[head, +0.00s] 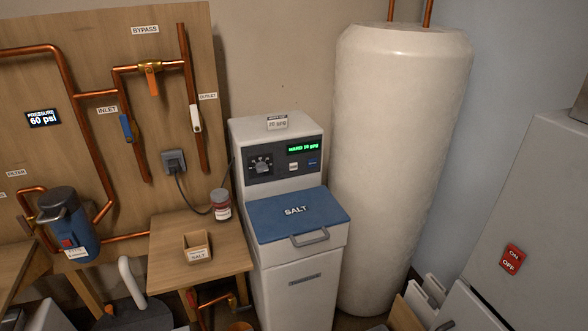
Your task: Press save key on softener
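The softener (300,255) is a white cabinet in the middle of the head view, with a blue lid marked SALT (275,222). Its dark control panel (270,174) is upright behind the lid. The panel has a round dial (261,165) at the left and a lit green display (302,147) that seems to read HARD and a number in GPG. Below the display are a pale key (293,167) and a blue key (312,163). Their labels are too small to read, so I cannot tell which is save. I make out neither gripper in this view.
A tall white tank (395,160) stands right of the softener. A wooden table (170,240) at its left holds a small box (197,246) and a jar (221,205). A grey cabinet with a red ON/OFF switch (512,258) is at the right. The space above the lid is clear.

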